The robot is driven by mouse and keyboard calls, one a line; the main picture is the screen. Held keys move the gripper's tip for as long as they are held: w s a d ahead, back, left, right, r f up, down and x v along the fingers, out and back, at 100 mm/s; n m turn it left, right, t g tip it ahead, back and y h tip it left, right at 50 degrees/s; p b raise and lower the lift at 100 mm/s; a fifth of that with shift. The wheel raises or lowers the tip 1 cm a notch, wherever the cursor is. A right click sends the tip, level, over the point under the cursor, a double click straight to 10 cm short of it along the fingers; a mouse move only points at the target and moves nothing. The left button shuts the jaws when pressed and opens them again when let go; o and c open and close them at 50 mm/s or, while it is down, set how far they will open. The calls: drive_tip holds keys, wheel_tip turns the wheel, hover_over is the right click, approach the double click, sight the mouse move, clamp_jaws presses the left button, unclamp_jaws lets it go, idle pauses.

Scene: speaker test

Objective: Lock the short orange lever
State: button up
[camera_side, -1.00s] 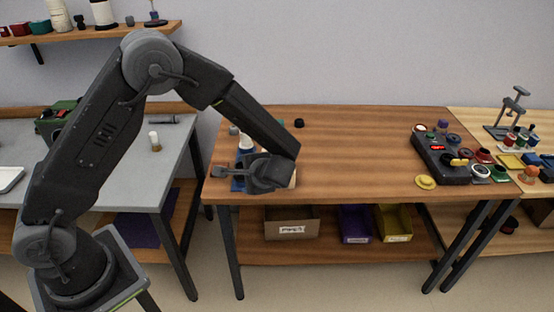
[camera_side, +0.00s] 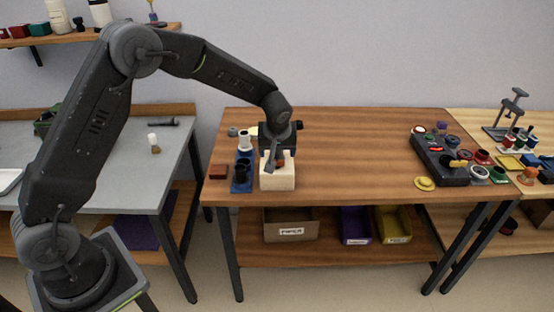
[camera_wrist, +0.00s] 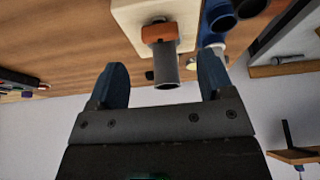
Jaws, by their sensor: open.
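The cream block (camera_side: 277,180) stands near the left front of the wooden table. In the wrist view the block (camera_wrist: 133,14) carries an orange part (camera_wrist: 160,32), which looks like the short lever, with a dark grey cylinder (camera_wrist: 166,70) sticking out from it. My gripper (camera_wrist: 162,64) is open, with one blue-grey finger on each side of the cylinder and visible gaps to both. In the side view my gripper (camera_side: 277,160) points down at the block's top and hides most of the lever there.
A blue holder (camera_side: 240,186) with dark cups and a white cup stands close left of the block. A control box (camera_side: 440,158) and a yellow disc (camera_side: 425,183) are at the right. The table's middle is clear.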

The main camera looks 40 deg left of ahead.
sight(277, 160)
drive_tip(key=x, duration=0.5)
drive_tip(key=shift+f, duration=0.35)
drive_tip(key=shift+c, duration=0.2)
drive_tip(key=c, duration=0.9)
drive_tip(key=shift+a+m+t+h, duration=0.1)
drive_tip(key=shift+m+t+h, duration=0.3)
drive_tip(key=shift+m, duration=1.1)
drive_tip(key=o, duration=0.9)
drive_tip(key=shift+o, duration=0.2)
drive_tip(key=v, duration=1.4)
drive_tip(key=shift+w+a, duration=0.1)
